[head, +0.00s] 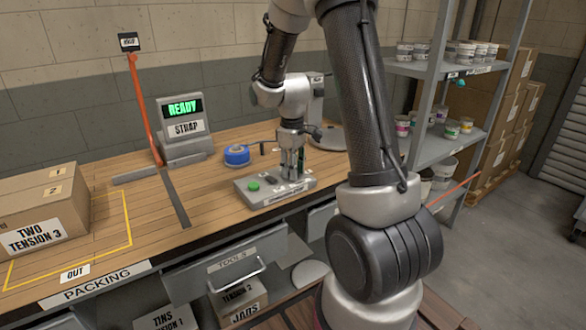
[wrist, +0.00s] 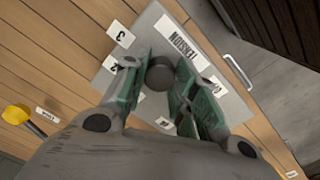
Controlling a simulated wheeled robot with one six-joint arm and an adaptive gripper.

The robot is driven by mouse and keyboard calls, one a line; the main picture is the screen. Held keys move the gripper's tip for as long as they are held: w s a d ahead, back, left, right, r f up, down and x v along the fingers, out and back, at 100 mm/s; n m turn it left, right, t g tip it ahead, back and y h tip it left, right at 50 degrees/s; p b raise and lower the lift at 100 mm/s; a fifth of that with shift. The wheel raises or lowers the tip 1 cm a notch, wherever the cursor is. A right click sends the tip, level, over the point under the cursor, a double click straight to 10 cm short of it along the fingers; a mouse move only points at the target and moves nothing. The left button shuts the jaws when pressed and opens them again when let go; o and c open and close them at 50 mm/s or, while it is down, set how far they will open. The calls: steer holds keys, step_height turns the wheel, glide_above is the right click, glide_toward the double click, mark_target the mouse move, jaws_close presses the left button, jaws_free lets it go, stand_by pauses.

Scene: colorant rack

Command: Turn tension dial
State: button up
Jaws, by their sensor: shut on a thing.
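The tension dial (wrist: 160,74) is a dark round knob on a grey control box (wrist: 207,58) marked TENSION, with number labels such as 2 and 3 beside it. In the wrist view my gripper (wrist: 160,82) has its green-padded fingers on both sides of the dial, shut on it. In the head view my gripper (head: 291,168) points straight down onto the grey control box (head: 268,200) on the packing table. A green button (head: 253,186) is on the box's left side. The fingers hide the dial in the head view, and which number it points to cannot be told.
The wooden packing table (head: 100,215) holds a READY/STRAP display (head: 184,110), a blue tape roll (head: 237,155) and a cardboard box (head: 40,215) labelled TWO TENSION 3. An orange strap arm (head: 143,100) rises behind. A yellow knob (wrist: 15,114) shows in the wrist view. A tin shelf (head: 440,70) stands right.

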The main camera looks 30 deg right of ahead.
steer(key=m, duration=0.7)
stand_by(0.6)
steer(key=o, duration=1.1)
steer(key=shift+c, duration=0.2)
step_height(320, 180, up, 12)
steer(key=shift+a, duration=0.1)
